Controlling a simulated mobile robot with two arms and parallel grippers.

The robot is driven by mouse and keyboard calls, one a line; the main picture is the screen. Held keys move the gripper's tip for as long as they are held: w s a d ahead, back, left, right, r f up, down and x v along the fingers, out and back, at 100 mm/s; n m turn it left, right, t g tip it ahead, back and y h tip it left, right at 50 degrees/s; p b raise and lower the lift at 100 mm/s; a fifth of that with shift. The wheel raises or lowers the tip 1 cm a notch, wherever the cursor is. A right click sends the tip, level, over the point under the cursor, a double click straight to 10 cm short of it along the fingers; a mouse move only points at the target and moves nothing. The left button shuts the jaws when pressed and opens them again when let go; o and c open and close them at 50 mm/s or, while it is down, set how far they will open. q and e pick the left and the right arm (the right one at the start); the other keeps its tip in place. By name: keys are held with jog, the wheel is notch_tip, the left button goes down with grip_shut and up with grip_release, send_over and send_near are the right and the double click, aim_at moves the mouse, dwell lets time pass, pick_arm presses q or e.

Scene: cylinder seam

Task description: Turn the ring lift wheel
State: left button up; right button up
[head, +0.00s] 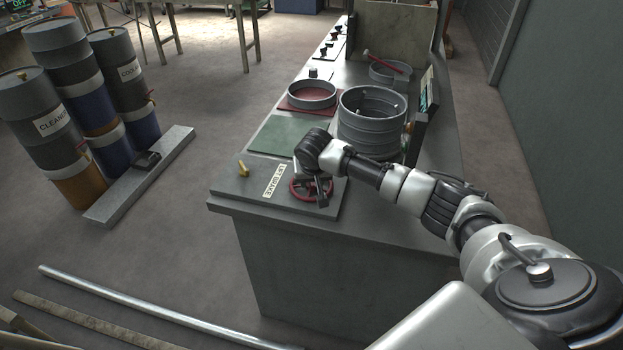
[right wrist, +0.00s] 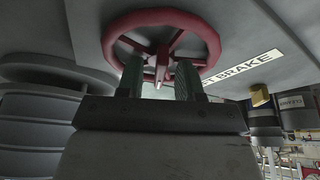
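A red wheel (head: 296,189) lies on the near end of the grey bench, beside a white label (head: 274,181) that seems to read "LIFT BRAKE". In the right wrist view, the red wheel (right wrist: 212,42) fills the top, with its spokes meeting at a hub. My right gripper (head: 322,190) is at the wheel. In the right wrist view, the two fingers of my right gripper (right wrist: 158,76) stand apart, pointing at the wheel. A spoke or hub part shows between them with gaps on both sides. Contact cannot be told. My left gripper is not in view.
A yellow lever (head: 243,168) stands left of the label. A large ribbed grey cylinder (head: 371,125) stands behind the wheel, near my right forearm. A green plate (head: 282,136) and a ring on a red plate (head: 293,108) lie farther back. Stacked drums (head: 60,120) stand left on the floor.

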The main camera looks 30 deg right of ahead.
grip_shut()
jog(key=shift+s, duration=0.1)
